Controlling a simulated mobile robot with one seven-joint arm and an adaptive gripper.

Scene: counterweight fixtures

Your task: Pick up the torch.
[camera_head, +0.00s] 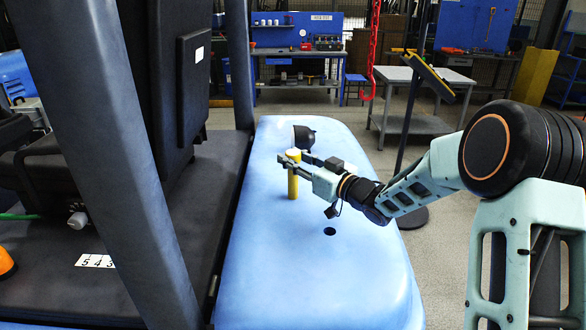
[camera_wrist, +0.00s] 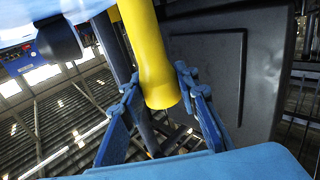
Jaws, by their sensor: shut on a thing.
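The torch is a plain yellow cylinder (camera_head: 292,188), standing roughly upright over the blue fixture top (camera_head: 275,265) in the head view. My gripper (camera_head: 291,163) is shut on it near its upper end, with the pale yellow top showing just above the fingers. In the wrist view the torch (camera_wrist: 150,55) runs out of the top edge, and my blue fingers (camera_wrist: 158,92) lie on either side of its near end. I cannot tell whether its lower end touches the blue surface.
A black rounded part (camera_head: 304,137) stands on the blue top just behind the torch. A small dark hole (camera_head: 330,231) lies in front. A blue slanted post (camera_head: 105,140) and a dark machine panel (camera_head: 190,90) rise at left. The front of the blue top is clear.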

